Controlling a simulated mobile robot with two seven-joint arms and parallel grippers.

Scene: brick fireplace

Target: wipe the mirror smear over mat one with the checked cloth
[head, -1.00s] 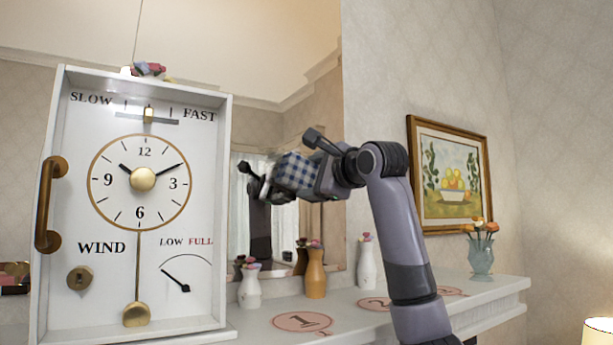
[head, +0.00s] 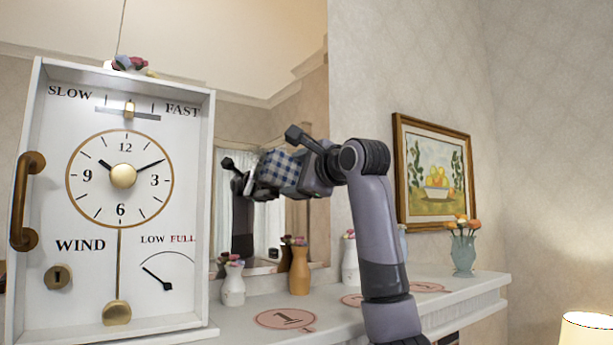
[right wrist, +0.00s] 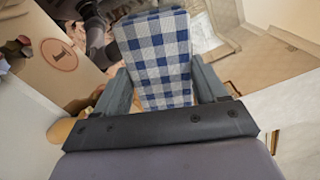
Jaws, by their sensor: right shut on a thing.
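My right gripper (head: 268,172) is shut on the blue-and-white checked cloth (head: 279,167), held up in front of the wall mirror (head: 255,65). In the right wrist view the cloth (right wrist: 156,60) spreads between the gripper's fingers (right wrist: 158,85). The gripper's dark reflection shows in the mirror just left of the cloth. Mat one (head: 286,319), a pink disc marked 1, lies on the mantel below; it also shows in the right wrist view (right wrist: 59,55). I cannot make out a smear on the mirror. My left gripper is out of view.
A big white clock box (head: 124,200) stands close left of the gripper. On the mantel (head: 235,325) are a white vase (head: 233,285), an orange vase (head: 299,270), another white vase (head: 350,262) and a teal vase (head: 463,252). A framed picture (head: 435,178) hangs right.

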